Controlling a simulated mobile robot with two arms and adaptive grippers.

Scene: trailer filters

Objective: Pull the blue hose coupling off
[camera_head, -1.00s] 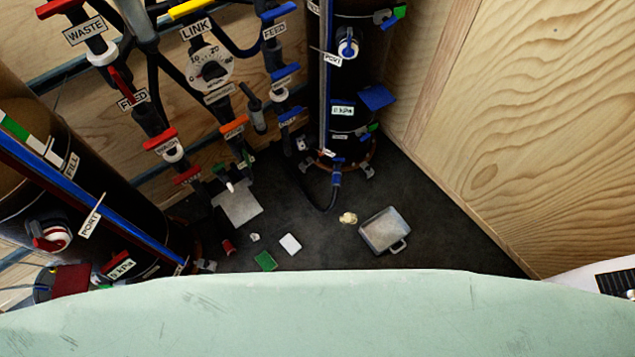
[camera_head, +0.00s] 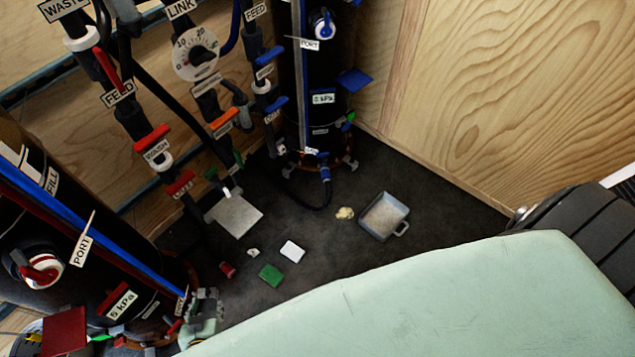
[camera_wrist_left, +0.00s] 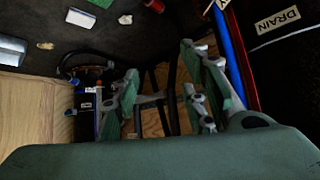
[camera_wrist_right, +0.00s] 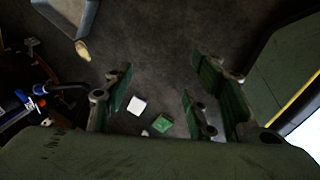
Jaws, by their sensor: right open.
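The blue hose coupling (camera_head: 325,173) is on the dark hose at the foot of the blue-marked column (camera_head: 322,120). In the right wrist view a blue coupling (camera_wrist_right: 40,88) shows at the left, beside the right gripper's fingers and apart from them. My right gripper (camera_wrist_right: 155,92) is open and empty, with bare floor and small objects beyond its fingers. My left gripper (camera_head: 205,308) is at the lower left of the head view, near the foot of the red-marked column (camera_head: 70,240). In the left wrist view its fingers (camera_wrist_left: 160,85) are apart with nothing between them.
A grey tray (camera_head: 384,216), a white block (camera_head: 292,251), a green block (camera_head: 271,275) and a red piece (camera_head: 228,269) lie on the dark floor. Valves and pipes fill the left wall. A wooden wall (camera_head: 490,110) bounds the right. Floor near the tray is partly clear.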

